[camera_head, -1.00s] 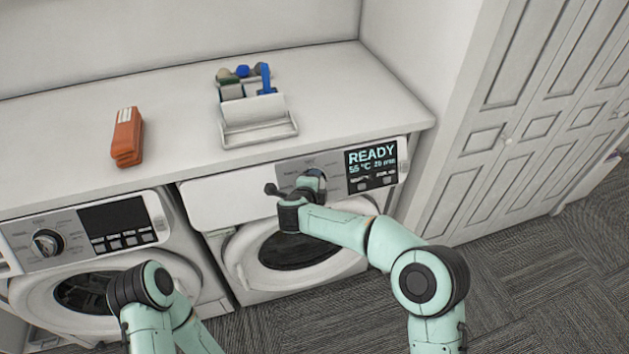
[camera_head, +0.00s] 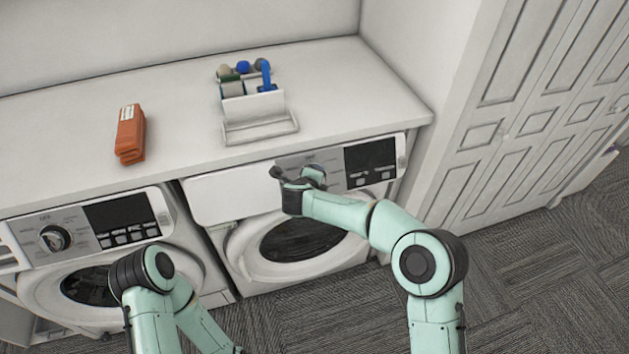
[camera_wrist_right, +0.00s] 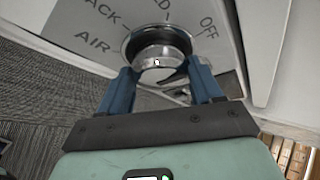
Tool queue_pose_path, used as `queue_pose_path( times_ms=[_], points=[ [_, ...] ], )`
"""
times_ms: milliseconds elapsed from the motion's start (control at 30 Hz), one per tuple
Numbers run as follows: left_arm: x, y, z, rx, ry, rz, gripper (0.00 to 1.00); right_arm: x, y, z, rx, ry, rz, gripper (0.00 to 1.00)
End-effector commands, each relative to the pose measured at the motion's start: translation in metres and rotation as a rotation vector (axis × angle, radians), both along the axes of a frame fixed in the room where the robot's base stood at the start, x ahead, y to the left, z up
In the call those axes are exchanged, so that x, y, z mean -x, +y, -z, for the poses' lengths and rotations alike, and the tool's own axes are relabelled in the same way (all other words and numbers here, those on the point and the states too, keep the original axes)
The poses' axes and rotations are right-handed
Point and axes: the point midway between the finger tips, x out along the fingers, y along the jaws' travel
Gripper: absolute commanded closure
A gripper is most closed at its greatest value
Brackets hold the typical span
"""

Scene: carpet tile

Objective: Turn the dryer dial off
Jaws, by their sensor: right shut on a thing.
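The dryer (camera_head: 232,200) is the right-hand machine under the counter, and its display (camera_head: 370,160) is dark. My right gripper (camera_wrist_right: 162,68) is shut on the dryer dial (camera_wrist_right: 157,42), a round silver knob, with a blue finger on each side. OFF, AIR and part of RACK are printed around the dial in the right wrist view. I cannot tell clearly which label the dial points to. In the head view my right wrist covers most of the dial. My left arm shows at lower left, in front of the other machine, but its gripper is out of view.
A second front-loading machine (camera_head: 130,215) with its own dial (camera_head: 55,238) stands at left. On the white counter (camera_head: 350,100) are an orange item (camera_head: 130,135) and a white caddy (camera_head: 258,125) with several items. White panelled doors (camera_head: 500,130) stand at right. Grey carpet is open at lower right.

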Motion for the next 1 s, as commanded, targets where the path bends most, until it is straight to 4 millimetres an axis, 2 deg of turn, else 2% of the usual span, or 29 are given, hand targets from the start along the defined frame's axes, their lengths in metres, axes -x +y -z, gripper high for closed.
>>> queue_pose_path(
  times_ms=[33, 67, 100, 133, 433, 567, 1000],
  points=[
    [0.000, 0.000, 0.000, 0.000, 0.000, 0.000, 0.57, 0.000, 0.001, -0.001, -0.002, -0.002, -0.003, 0.66],
    [0.000, 0.000, 0.000, 0.000, 0.000, 0.000, 0.57, 0.000, 0.001, -0.001, -0.002, -0.002, -0.003, 0.25],
    [0.000, 0.000, 0.000, 0.000, 0.000, 0.000, 0.57, 0.000, 0.001, -0.001, -0.001, -0.002, -0.002, 0.12],
    [0.000, 0.000, 0.000, 0.000, 0.000, 0.000, 0.57, 0.000, 0.001, -0.001, -0.001, -0.002, -0.002, 0.10],
    [0.000, 0.000, 0.000, 0.000, 0.000, 0.000, 0.57, 0.001, 0.001, -0.001, 0.001, -0.001, -0.001, 0.10],
    [0.002, 0.000, 0.003, 0.000, 0.002, 0.000, 0.57, 0.009, 0.003, -0.009, -0.001, -0.004, -0.003, 0.10],
    [0.007, 0.000, 0.013, -0.001, 0.008, 0.000, 0.57, 0.081, 0.018, -0.066, -0.001, -0.003, -0.003, 0.10]
  ],
)
